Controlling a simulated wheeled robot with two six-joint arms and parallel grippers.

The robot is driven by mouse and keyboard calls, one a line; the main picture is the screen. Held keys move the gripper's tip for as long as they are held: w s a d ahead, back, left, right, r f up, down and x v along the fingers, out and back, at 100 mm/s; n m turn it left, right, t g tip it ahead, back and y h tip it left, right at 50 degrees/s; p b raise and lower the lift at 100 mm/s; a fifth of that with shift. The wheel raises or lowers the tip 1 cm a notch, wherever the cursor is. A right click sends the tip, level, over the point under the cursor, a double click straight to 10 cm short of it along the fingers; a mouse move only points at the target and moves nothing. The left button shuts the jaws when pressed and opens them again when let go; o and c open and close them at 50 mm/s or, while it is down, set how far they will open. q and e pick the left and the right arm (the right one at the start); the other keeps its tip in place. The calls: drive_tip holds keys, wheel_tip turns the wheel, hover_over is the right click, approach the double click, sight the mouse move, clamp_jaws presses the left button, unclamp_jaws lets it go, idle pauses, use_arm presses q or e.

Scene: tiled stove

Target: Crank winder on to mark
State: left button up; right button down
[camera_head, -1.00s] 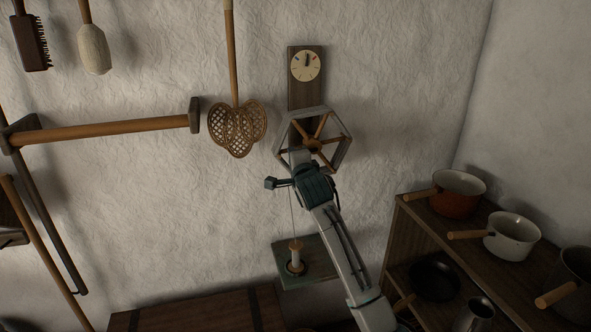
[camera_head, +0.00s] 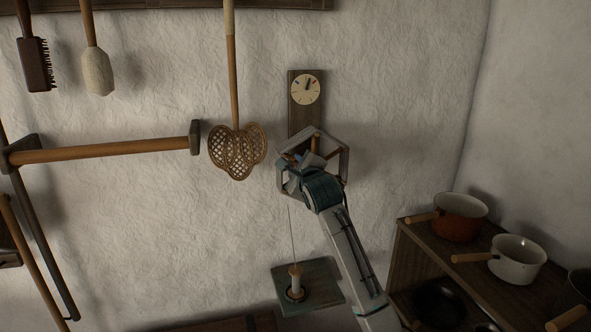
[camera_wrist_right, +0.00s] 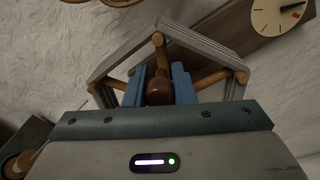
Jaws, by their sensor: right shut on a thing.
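The winder (camera_head: 343,165) is a grey six-sided wheel with wooden spokes, mounted on a dark upright board (camera_head: 297,120). A pale round dial (camera_head: 304,92) with a dark hand sits above it. In the right wrist view the dial (camera_wrist_right: 277,22) shows a red mark, with the hand close to it. My right gripper (camera_head: 298,160) is at the wheel's left side. In the right wrist view its blue fingers (camera_wrist_right: 158,85) are shut around a brown knob (camera_wrist_right: 158,92) on the wheel. My left gripper is out of view.
A thin cord runs down below the wheel to a pale wooden-topped piece (camera_head: 295,279) over a green plate (camera_head: 325,285). A carpet beater (camera_head: 237,150) hangs close left of the wheel. A shelf (camera_head: 408,250) with an orange pot (camera_head: 461,221) and white pot (camera_head: 516,262) stands right.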

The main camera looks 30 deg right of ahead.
idle(0.4)
drive_tip(key=c, duration=1.2)
unclamp_jaws()
drive_tip(key=shift+d, duration=0.1)
drive_tip(key=shift+c, duration=0.2)
drive_tip(key=shift+s, duration=0.1)
drive_tip(key=shift+s, duration=0.4)
use_arm(q)
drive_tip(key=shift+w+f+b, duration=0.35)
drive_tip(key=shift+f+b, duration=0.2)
drive_tip(key=shift+b, duration=0.15)
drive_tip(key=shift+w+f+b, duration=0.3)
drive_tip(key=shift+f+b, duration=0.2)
drive_tip(key=shift+b, duration=0.2)
use_arm(e)
drive_tip(key=v, duration=0.9)
drive_tip(key=shift+s, duration=0.35)
